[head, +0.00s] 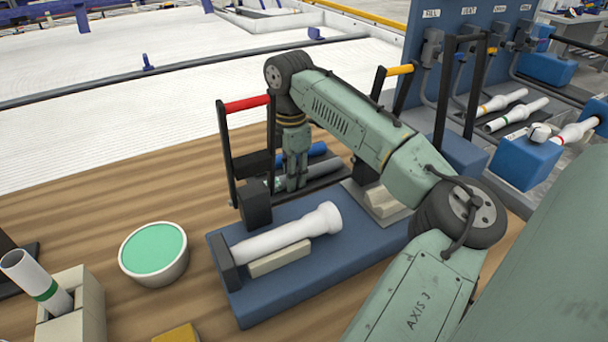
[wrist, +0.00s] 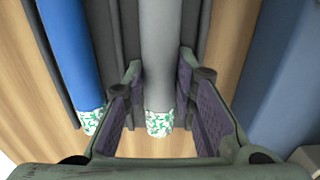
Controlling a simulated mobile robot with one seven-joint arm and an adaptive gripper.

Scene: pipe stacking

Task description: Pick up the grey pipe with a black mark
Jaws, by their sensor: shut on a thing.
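The grey pipe (wrist: 160,60) lies between the two fingers of my gripper (wrist: 158,80) in the wrist view. Its near end has a white and green patterned band; I see no black mark on the part in view. In the head view the grey pipe (head: 322,172) lies low in a dark rack, and my gripper (head: 292,184) points down over its near end. The gripper is shut on the grey pipe. The fingers hide part of the pipe in the head view. I cannot tell whether it is clear of the rack.
A blue pipe (wrist: 68,50) lies close to the left of the grey one. A red-topped rack frame (head: 247,104) stands beside my gripper. A white pipe (head: 285,235) rests on a blue base (head: 290,290) in front. A green-filled bowl (head: 153,250) stands at left.

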